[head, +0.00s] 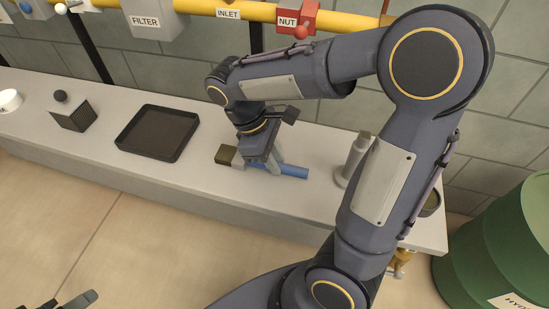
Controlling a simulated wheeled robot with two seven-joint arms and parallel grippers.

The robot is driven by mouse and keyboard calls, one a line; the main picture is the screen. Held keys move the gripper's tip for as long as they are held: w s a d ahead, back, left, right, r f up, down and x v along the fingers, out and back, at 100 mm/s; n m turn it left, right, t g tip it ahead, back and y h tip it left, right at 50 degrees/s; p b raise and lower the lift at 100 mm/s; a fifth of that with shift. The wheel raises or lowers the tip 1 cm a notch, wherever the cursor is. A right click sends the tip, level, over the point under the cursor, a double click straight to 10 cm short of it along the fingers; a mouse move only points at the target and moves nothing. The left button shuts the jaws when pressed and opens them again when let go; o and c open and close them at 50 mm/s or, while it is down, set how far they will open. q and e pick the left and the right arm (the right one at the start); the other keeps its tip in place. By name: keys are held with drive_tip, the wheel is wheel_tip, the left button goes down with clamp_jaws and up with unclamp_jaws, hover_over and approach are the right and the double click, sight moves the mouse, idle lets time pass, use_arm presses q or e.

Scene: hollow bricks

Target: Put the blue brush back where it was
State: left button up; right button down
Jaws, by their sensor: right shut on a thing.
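The blue brush (293,171) is at the middle of the pale bench, with its blue handle pointing right and its dark olive head (226,155) at the left. My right gripper (263,168) reaches down from above and is shut on the brush between head and handle. The brush lies flat at or just above the bench top; I cannot tell if it touches. The gripper hides part of its middle. My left gripper (75,301) shows only partly at the bottom left edge, away from the bench; its jaws are not clear.
On the bench (200,190) are a black tray (158,133), a dark block with a knob (73,115), a white round thing (9,100) and a grey cylinder (356,158). A yellow pipe (250,12) runs behind. A green drum (505,245) stands at right.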

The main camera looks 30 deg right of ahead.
drive_tip(key=c, duration=1.3)
unclamp_jaws()
drive_tip(key=shift+o, duration=0.2)
drive_tip(key=p+v, duration=0.3)
drive_tip(key=v, duration=0.8)
drive_tip(key=shift+s+a+f+m+t+y, duration=0.1)
drive_tip(key=shift+s+f+m+t+y, duration=0.8)
drive_tip(key=shift+s+m+t, duration=0.95)
drive_tip(key=shift+s+a+f+m+t+y, duration=0.1)
drive_tip(key=shift+s+f+m+t+y, duration=0.35)
drive_tip(key=shift+s+m+t+y, duration=1.35)
drive_tip(key=shift+s+a+f+m+t+y, duration=0.1)
drive_tip(key=shift+s+f+m+t+y, duration=0.9)
drive_tip(key=shift+s, duration=1.55)
drive_tip(key=shift+r+m+h, duration=0.25)
drive_tip(key=shift+r+h, duration=0.05)
drive_tip(key=shift+h, duration=0.1)
